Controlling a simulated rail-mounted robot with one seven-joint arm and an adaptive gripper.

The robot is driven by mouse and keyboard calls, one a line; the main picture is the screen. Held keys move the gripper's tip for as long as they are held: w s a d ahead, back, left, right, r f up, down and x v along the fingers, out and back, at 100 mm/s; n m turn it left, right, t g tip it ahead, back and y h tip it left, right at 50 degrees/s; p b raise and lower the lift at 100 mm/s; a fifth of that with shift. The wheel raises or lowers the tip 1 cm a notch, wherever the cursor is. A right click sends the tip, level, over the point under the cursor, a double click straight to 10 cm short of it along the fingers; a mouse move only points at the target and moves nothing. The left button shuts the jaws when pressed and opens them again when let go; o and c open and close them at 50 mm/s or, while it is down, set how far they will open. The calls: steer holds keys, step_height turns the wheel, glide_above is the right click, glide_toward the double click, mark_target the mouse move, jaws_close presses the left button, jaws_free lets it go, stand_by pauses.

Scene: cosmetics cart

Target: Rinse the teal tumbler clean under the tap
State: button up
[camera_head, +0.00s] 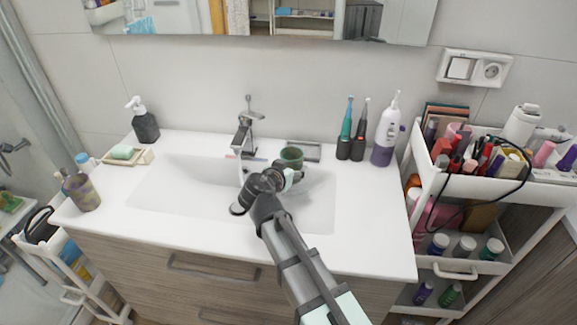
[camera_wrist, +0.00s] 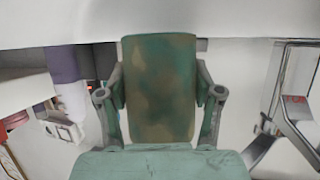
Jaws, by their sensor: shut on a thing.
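The teal tumbler (camera_head: 291,155) is held above the back right part of the sink basin (camera_head: 314,212), to the right of the tap (camera_head: 246,130). In the wrist view the tumbler (camera_wrist: 160,88) shows brown stains over its teal wall. My gripper (camera_head: 290,174) is shut on it, and in the wrist view the fingers (camera_wrist: 160,100) press on both sides of the tumbler. The tap (camera_wrist: 292,112) also shows in the wrist view, to the right and apart from the tumbler. I see no running water. The inside of the tumbler is hard to make out.
A stained purplish cup (camera_head: 83,192) stands at the counter's left edge, near a soap dish (camera_head: 126,154) and dark dispenser (camera_head: 144,124). Electric toothbrushes (camera_head: 345,135) and a white-purple bottle (camera_head: 386,135) stand right behind the basin. A loaded cart (camera_head: 465,187) stands right.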

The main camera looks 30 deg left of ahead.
steer(key=shift+a, duration=0.25)
steer(key=s+a+f+p, duration=0.1)
steer(key=s+a+f, duration=0.2)
steer(key=a, duration=0.5)
steer(key=shift+f+h, duration=0.3)
steer(key=shift+f, duration=0.6)
steer(key=shift+d, duration=0.1)
